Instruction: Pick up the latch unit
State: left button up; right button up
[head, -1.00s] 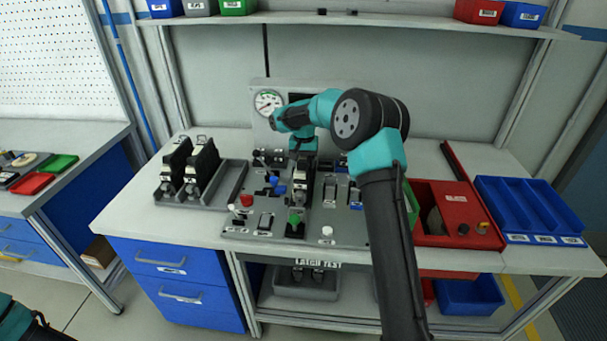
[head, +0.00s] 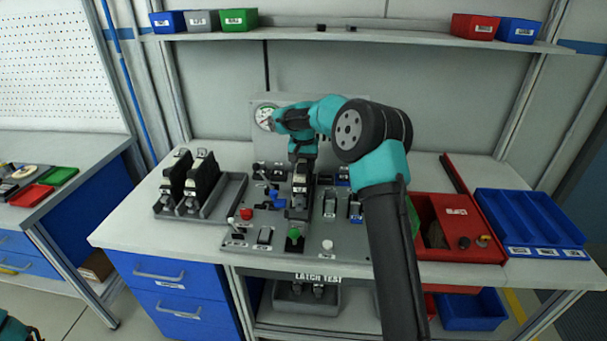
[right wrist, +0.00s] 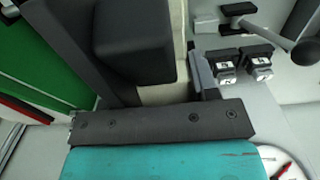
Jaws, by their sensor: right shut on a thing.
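A black latch unit (head: 299,193) stands upright in the middle of the grey latch test panel (head: 342,236), behind a green knob. My right gripper (head: 301,162) reaches down over it from above and is shut on its upper part. In the right wrist view the dark finger blocks (right wrist: 135,45) fill the upper left, with a pale strip beside them; the held part is mostly hidden. Two more black latch units (head: 176,177) (head: 203,177) stand in a grey tray (head: 232,195) at the left. My left gripper is out of view; only a bit of my left arm shows at the lower left.
Levers, a red button (head: 246,214) and switches crowd the panel around the unit. A pressure gauge (head: 264,116) stands behind. A red bin (head: 455,215) and a blue divided tray (head: 530,222) are at the right.

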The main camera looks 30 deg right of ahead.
notch_tip(320, 180, up, 6)
jog(key=shift+f, duration=0.1)
dwell(0.6)
notch_tip(320, 180, up, 7)
dwell(0.7)
